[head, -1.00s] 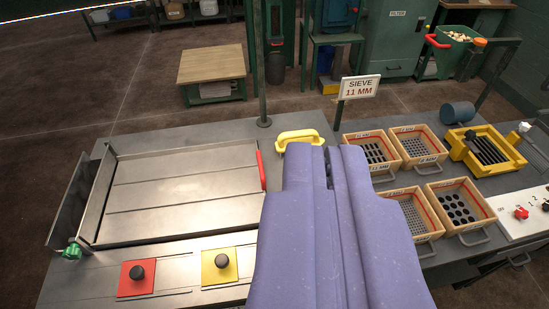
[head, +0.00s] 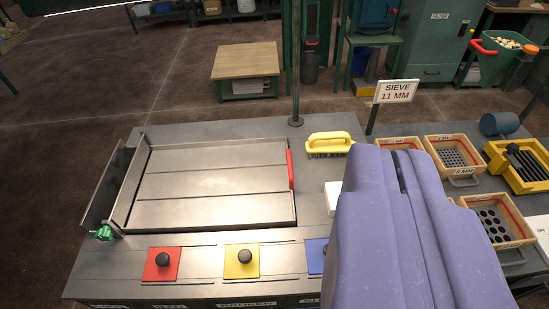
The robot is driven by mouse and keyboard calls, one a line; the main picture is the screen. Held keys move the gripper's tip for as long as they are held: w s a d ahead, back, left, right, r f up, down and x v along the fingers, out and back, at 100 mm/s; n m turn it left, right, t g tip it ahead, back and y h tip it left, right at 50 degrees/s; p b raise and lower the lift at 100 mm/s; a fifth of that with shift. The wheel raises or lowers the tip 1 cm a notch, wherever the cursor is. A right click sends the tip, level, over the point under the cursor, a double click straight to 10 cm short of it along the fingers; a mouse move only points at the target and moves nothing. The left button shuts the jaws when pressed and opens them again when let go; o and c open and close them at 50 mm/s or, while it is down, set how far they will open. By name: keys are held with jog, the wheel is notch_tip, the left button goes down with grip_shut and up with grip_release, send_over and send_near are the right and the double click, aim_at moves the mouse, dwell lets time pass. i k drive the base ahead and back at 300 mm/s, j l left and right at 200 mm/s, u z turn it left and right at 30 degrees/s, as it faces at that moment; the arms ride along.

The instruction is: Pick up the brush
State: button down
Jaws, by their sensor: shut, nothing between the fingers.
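The brush (head: 329,138) has a yellow loop handle and dark bristles facing down. It stands on the grey bench top, right of the metal tray's red handle and left of the sieve sign. My gripper (head: 400,165) is the large purple shape at lower right. It is shut and empty, nearer the camera than the brush, and apart from it in the picture. It hides part of the bench, a white block and some sieve boxes.
A shallow metal tray (head: 215,185) fills the bench's left side. Red (head: 161,265), yellow (head: 241,262) and blue plates with knobs lie in front. Wooden sieve boxes (head: 453,155) and a yellow rack (head: 519,165) stand right. A sign (head: 396,91) rises behind on a post.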

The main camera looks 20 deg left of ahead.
aim_at(340, 142)
jog(key=i+z, duration=0.25)
jog(key=i, duration=1.05)
